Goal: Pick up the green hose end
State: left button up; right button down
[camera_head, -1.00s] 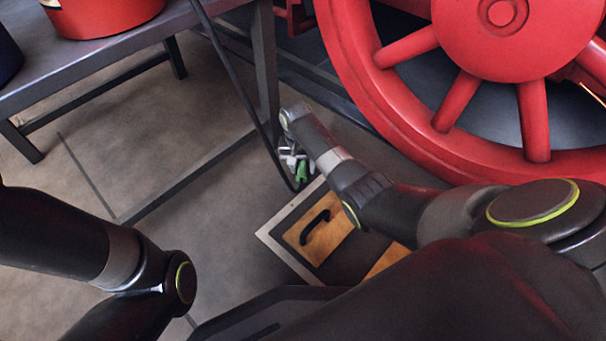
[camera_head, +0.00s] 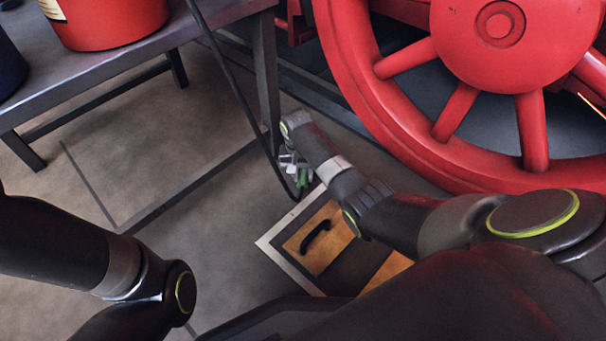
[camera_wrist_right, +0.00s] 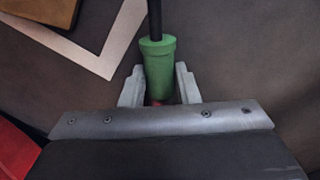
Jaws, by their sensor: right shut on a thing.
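The green hose end (camera_wrist_right: 158,68) sits between the two grey fingers of my right gripper (camera_wrist_right: 159,88) in the right wrist view. The fingers are shut on it, one on each side, and the black hose (camera_wrist_right: 154,18) runs up from its far end. In the head view, the green hose end (camera_head: 303,178) shows small beside my right gripper (camera_head: 292,166). The black hose (camera_head: 232,82) hangs down from the bench and loops round to it. My left arm comes in at the left of the head view, but its gripper is out of the picture.
A grey bench (camera_head: 110,61) with a red pot (camera_head: 105,22) stands at the upper left. A big red spoked wheel (camera_head: 372,112) fills the upper right. A pale-framed floor opening (camera_head: 283,262) with a wooden, black-handled panel (camera_head: 325,243) lies below the gripper. Floor is clear left of it.

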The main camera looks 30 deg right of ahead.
aim_at(303, 174)
notch_tip(303, 174, up, 8)
jog(key=p, duration=0.7)
jog(key=shift+r, duration=0.2)
jog(key=shift+r+p, duration=0.4)
jog(key=shift+r, duration=0.15)
